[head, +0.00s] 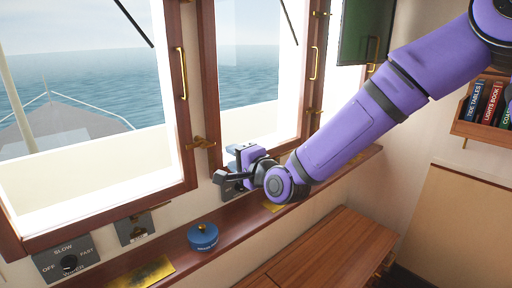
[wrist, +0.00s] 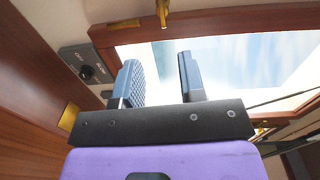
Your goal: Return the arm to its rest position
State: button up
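My purple arm reaches in from the upper right in the head view, extended toward the window wall. My gripper (head: 226,166) is at its end, in front of the window's lower frame and above the wooden sill. The wrist view shows my gripper (wrist: 160,76) with two blue-grey fingers apart and nothing between them. Beyond the fingers are the window pane and its frame.
A blue round tin (head: 202,236) stands on the wooden sill (head: 232,228), below and left of my gripper. A wiper control panel (head: 66,260) is at the lower left. A wooden cabinet (head: 325,250) lies below my arm. A bookshelf (head: 478,132) is at right.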

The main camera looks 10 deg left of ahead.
jog(key=s+d+r+n+g+h, duration=0.1)
jog(key=s+d+r+n+h, duration=0.15)
jog(key=d, duration=0.65)
jog(key=s+d+r+n+h, duration=0.15)
jog(key=d+h, duration=0.25)
jog(key=d, duration=0.5)
jog(key=s+d+r+n+g+h, duration=0.1)
jog(key=s+d+r+n+h, duration=0.2)
jog(key=d, duration=0.6)
jog(key=s+d+r+g+h, duration=0.2)
jog(key=s+d+g+h, duration=0.1)
jog(key=s+d, duration=1.5)
jog(key=s+g, duration=0.1)
jog(key=s, duration=0.2)
jog(key=shift+s+r+n+h, duration=0.2)
jog(key=shift+r+n+h, duration=0.1)
jog(key=shift+r+h, duration=0.05)
jog(key=shift+a, duration=0.15)
